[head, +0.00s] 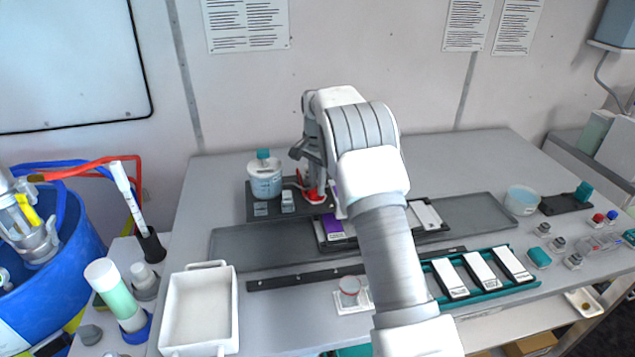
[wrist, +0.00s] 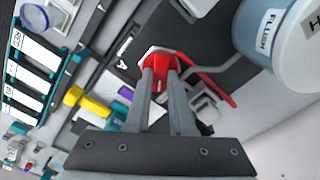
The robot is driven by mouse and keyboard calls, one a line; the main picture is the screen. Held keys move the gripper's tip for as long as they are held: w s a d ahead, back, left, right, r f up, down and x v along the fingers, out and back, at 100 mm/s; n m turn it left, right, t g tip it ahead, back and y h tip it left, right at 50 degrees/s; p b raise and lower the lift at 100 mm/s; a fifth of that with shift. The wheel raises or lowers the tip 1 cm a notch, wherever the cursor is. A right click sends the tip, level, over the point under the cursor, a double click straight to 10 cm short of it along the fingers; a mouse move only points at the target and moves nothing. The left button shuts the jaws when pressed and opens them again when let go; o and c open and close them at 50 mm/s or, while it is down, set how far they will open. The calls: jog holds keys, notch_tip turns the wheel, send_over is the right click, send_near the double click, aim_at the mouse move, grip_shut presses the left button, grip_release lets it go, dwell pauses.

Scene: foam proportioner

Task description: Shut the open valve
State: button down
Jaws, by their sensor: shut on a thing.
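A red valve handle (wrist: 219,86) shows between and beyond my gripper's fingers (wrist: 166,72) in the wrist view. My gripper is shut on the handle, and the fingers hide part of it. In the head view, my gripper (head: 314,184) is low over the dark plate at the back of the table, and a bit of the red handle (head: 315,197) shows beneath it. The wrist and arm hide much of this area. A thin grey tube (wrist: 213,67) runs beside the handle toward the bottle. I cannot tell the valve's exact angle.
A bottle marked FLUSH (wrist: 283,38) stands close by; its teal cap (head: 263,154) shows in the head view. A purple-and-white cartridge (head: 334,227) sits in front. A teal rack (head: 484,291) and a white bin (head: 199,311) lie nearer. A light-blue tub (head: 522,200) stands right.

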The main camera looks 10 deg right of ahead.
aim_at(316, 188)
jog(key=n, duration=0.5)
jog(key=shift+w+n+p, duration=0.1)
jog(key=shift+n+p, duration=0.2)
jog(key=shift+p, duration=0.05)
jog(key=n, duration=0.5)
jog(key=shift+a, duration=0.15)
jog(key=c, duration=0.8)
grip_release()
jog(key=shift+o, duration=0.2)
notch_tip(316, 188, up, 18)
jog(key=p, duration=0.1)
jog(key=shift+f, duration=0.25)
